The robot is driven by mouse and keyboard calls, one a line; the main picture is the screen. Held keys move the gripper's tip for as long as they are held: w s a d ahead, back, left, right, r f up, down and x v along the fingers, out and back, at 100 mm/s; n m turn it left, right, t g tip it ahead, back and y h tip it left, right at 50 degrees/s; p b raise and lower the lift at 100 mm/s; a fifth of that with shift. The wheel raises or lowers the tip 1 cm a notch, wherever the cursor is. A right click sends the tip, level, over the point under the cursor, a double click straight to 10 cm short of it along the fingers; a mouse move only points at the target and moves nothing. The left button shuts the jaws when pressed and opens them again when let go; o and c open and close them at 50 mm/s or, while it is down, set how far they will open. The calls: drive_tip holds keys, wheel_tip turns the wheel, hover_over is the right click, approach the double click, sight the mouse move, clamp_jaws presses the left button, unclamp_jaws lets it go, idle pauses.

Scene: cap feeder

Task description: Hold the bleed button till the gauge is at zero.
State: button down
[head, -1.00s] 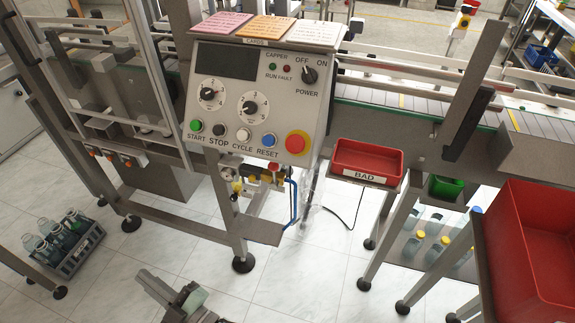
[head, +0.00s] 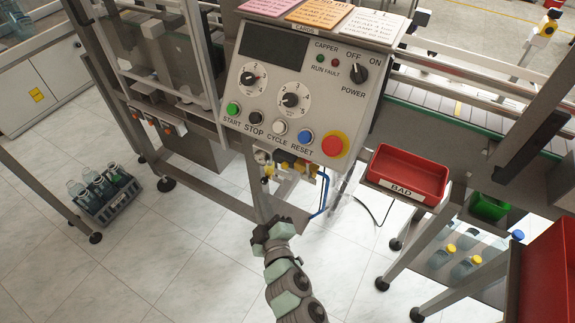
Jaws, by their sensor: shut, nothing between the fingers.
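The air unit (head: 290,165) hangs under the control panel, with yellow parts and a blue hose. A small pale round dial (head: 262,157) at its left end looks like the gauge; its needle is too small to read. I cannot pick out the bleed button among the small fittings. My gripper (head: 268,231) is shut and empty. In the picture it lies below the air unit and appears apart from it, near the foot of the frame post.
The control panel (head: 296,80) with knobs, buttons and a red emergency stop (head: 334,144) is above. A red BAD tray (head: 410,170) stands at right. A bottle crate (head: 105,194) is on the floor at left. The floor between is open.

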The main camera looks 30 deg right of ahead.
sight(285, 165)
drive_tip(key=w+d+p, duration=0.2)
drive_tip(key=w+d, duration=0.3)
drive_tip(key=d, duration=0.2)
drive_tip(key=shift+d+p, duration=0.2)
drive_tip(key=shift+p, duration=0.1)
drive_tip(key=shift+d, duration=0.1)
idle(2.0)
drive_tip(key=shift+w+d+p, duration=0.15)
drive_tip(key=shift+d+p, duration=0.15)
drive_tip(key=shift+w+d, duration=0.25)
drive_tip(key=shift+d, duration=0.05)
idle(1.7)
idle(0.9)
drive_tip(key=shift+s+a, duration=0.45)
drive_tip(key=shift+a, duration=0.25)
